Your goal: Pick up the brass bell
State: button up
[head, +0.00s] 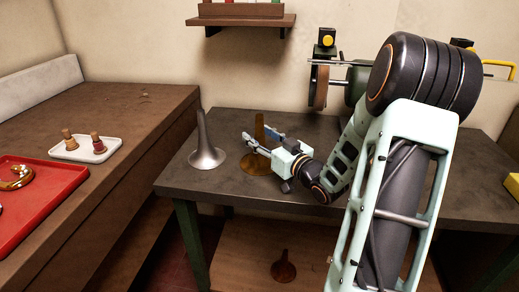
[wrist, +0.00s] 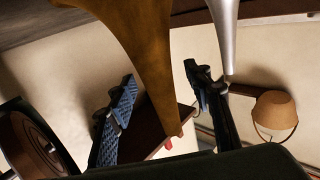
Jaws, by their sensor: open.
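A brass-coloured bell (head: 258,160) stands upright, flare down, on the dark bench, partly hidden by my gripper. My gripper (head: 262,139) is open, with its fingers at the bell's narrow stem. In the wrist view the bell (wrist: 152,55) passes between my two spread blue-padded fingers (wrist: 160,90), with a gap visible on each side. A silver bell (head: 206,150) stands upright just left of it on the bench; it also shows in the wrist view (wrist: 226,35), beyond the right finger. A smaller copper-brown bell (head: 284,268) stands on the lower shelf.
A grinder wheel (head: 321,84) stands at the bench's back. A wall shelf (head: 240,19) hangs above. The brown counter (head: 120,105) at left holds a white tray (head: 104,153) with small corked pieces and a red tray (head: 62,185). The bench's front left (head: 190,183) is clear.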

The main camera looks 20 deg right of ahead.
jog(key=shift+c, duration=0.5)
grip_shut()
jog(key=shift+r, duration=0.15)
